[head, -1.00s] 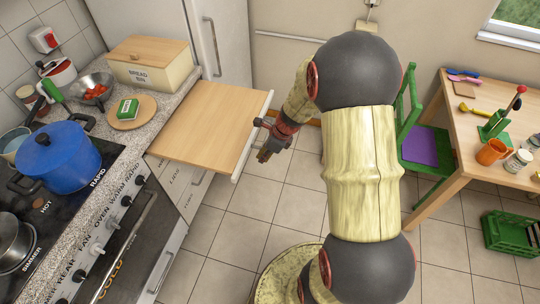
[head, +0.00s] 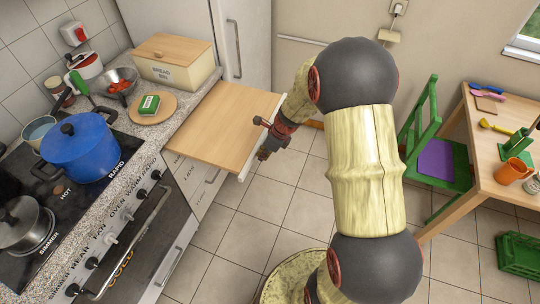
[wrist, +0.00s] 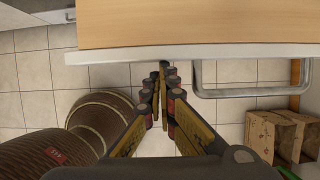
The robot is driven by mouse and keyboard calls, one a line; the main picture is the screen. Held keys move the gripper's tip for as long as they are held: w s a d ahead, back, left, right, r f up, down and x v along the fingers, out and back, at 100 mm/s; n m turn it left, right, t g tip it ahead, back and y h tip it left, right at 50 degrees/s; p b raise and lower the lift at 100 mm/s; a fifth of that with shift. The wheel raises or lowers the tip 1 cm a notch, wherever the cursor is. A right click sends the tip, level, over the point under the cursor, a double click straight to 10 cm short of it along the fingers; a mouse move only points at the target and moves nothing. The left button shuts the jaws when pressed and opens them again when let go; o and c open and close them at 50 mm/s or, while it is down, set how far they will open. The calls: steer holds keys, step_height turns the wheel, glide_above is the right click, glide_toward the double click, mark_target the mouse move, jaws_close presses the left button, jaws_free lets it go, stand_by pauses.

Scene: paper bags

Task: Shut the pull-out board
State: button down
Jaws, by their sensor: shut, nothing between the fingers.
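The pull-out board (head: 221,127) is a light wooden slab with a white front edge. It sticks out from under the counter, beside the bread bin. My gripper (head: 264,153) is at the board's front edge in the head view, with its fingers pointing down. In the wrist view the board (wrist: 200,24) fills the top, and its white front edge runs across just beyond my fingertips (wrist: 163,68). The fingers are shut with nothing between them. The fingertips look at or very close to the white edge; I cannot tell if they touch it.
The counter holds a bread bin (head: 175,64), a metal bowl (head: 119,84) and a round board (head: 153,108). A blue pot (head: 80,146) stands on the stove. A green chair (head: 440,160) and wooden table (head: 478,172) are right. Paper bags (wrist: 275,135) show in the wrist view.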

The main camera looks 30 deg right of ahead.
mark_target(192, 133)
steer(key=w+a+p, duration=0.5)
steer(key=w+a, duration=0.1)
steer(key=w, duration=0.2)
steer(key=w+a+p, duration=0.6)
steer(key=w, duration=0.2)
steer(key=w+a+p, duration=0.6)
steer(key=w+a, duration=0.1)
steer(key=w, duration=0.1)
steer(key=shift+w+r, duration=0.1)
steer(key=shift+w, duration=0.1)
